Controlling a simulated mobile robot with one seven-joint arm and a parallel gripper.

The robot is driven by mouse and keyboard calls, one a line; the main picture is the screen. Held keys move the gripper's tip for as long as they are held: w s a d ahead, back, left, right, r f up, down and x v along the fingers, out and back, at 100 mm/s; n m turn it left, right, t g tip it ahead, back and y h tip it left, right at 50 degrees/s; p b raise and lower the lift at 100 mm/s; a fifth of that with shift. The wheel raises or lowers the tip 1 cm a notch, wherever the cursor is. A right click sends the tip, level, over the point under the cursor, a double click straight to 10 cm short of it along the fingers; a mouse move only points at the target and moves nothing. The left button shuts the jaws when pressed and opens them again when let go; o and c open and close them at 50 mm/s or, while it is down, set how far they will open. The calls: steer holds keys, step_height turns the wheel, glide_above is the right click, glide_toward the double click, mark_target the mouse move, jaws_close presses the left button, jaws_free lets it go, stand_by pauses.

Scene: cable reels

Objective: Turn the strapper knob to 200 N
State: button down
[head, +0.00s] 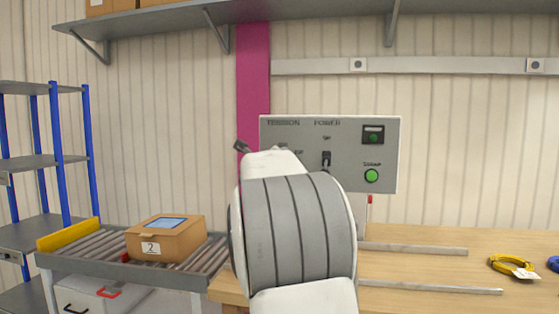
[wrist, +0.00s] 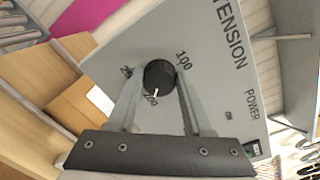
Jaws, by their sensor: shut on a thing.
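The tension knob (wrist: 159,74) is round and black with a white pointer mark. In the wrist view it sits on the grey strapper panel (wrist: 112,60), with a "100" label on its upper right, a "200" label below and another, partly hidden label on its left. The pointer faces down the picture, toward the "200" label. My gripper (wrist: 160,82) is shut on the knob, one finger on each side. In the head view the panel (head: 350,155) stands upright, and my arm hides the knob and most of the tension dial.
The panel also carries a power switch (head: 326,159), a green button (head: 371,176) and a dark green-lit switch (head: 373,135). A cardboard box (head: 180,243) sits on the roller conveyor (head: 90,256) at left. Yellow cable (head: 505,263) lies on the wooden table (head: 420,271). A shelf (head: 290,12) hangs above.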

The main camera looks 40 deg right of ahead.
steer(key=shift+c, duration=1.5)
jaws_free()
steer(key=v, duration=1.7)
steer(key=shift+a, duration=0.15)
steer(key=shift+s+r, duration=0.15)
